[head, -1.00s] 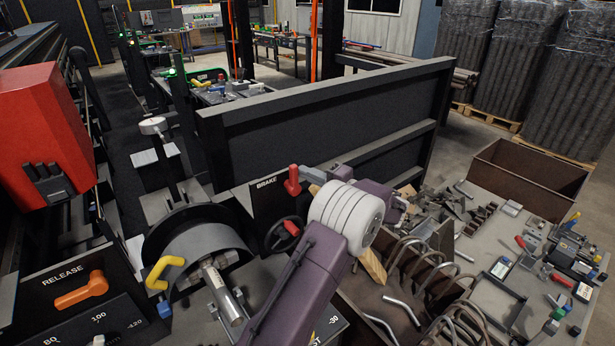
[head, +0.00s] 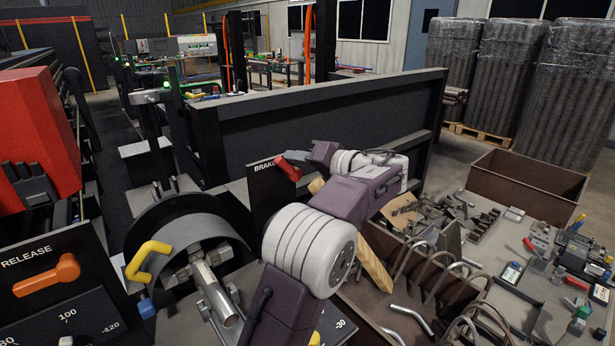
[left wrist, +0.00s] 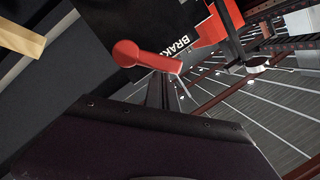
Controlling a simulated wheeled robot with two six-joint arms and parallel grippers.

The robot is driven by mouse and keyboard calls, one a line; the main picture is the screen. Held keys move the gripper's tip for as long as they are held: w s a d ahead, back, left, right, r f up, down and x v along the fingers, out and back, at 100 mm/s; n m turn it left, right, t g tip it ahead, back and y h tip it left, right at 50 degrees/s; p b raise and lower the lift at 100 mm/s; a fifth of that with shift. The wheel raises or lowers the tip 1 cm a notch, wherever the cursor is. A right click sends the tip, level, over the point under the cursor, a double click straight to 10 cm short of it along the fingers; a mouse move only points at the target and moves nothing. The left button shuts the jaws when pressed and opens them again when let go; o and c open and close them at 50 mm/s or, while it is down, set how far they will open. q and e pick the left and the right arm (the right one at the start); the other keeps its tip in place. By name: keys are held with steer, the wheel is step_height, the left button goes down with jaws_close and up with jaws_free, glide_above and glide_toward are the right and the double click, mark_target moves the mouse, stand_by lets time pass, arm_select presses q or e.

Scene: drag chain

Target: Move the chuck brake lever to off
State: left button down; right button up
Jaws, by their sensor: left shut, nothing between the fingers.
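The red brake lever (head: 288,168) stands on a dark panel beside the white BRAKE lettering (head: 264,167). It looks tilted to the left in the head view. My left gripper (head: 306,157) is shut and empty. Its tip is at the lever's right side, close to or touching it. In the left wrist view the red lever (left wrist: 148,57) lies just beyond the dark shut fingers (left wrist: 165,92), with part of the BRAKE lettering behind it. The picture does not settle whether they touch. My right gripper is not in view.
The chuck (head: 205,262) sits left of my arm, with a yellow handle (head: 150,258) beside it. An orange RELEASE lever (head: 47,275) is at far left. A long dark guard wall (head: 310,130) stands behind the brake panel. Hooks and a bin (head: 528,185) lie right.

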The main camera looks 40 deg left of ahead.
arm_select(q)
steer(key=shift+s+a+f+n+t+h+b, duration=0.25)
steer(key=shift+s+f+n+t+b, duration=0.35)
steer(key=shift+n+b, duration=1.35)
steer(key=shift+s+a+f+n+t+h+b, duration=0.15)
steer(key=shift+s+f+n+t+h+b, duration=0.4)
steer(key=shift+b, duration=2.65)
steer(key=shift+s+a+f+n+t+b, duration=0.3)
steer(key=shift+s+n+b, duration=0.85)
steer(key=shift+b, duration=1.4)
steer(key=shift+w+d+f+n, duration=0.1)
steer(key=shift+w+n, duration=0.15)
steer(key=shift+w, duration=0.05)
